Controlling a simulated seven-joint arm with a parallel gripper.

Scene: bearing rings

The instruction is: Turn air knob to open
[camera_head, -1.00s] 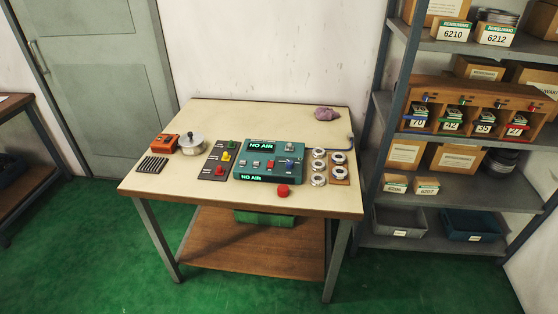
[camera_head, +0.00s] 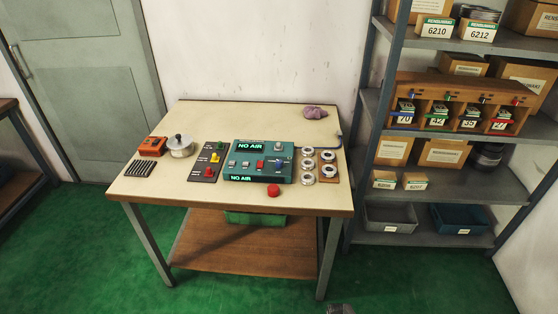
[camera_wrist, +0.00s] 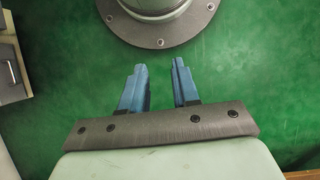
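The teal control panel (camera_head: 233,162) lies on the table, with two green displays that read NO AIR. A blue knob-like part (camera_head: 279,163) sits at the panel's right side, beside a red part (camera_head: 261,164). It is too small to tell how the blue part is turned, or whether it is the air knob. My gripper (camera_wrist: 158,66) shows in the wrist view with its two blue fingers apart and nothing between them. It is over green floor, away from the panel. The panel is not in the wrist view.
The table (camera_head: 200,120) also holds a red button (camera_head: 273,190), a metal pot (camera_head: 180,148), a dark plate with coloured knobs (camera_head: 205,173), several bearing rings (camera_head: 308,166) and a purple cloth (camera_head: 315,112). A shelf rack (camera_head: 362,130) stands at the right. The table's back is mostly clear.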

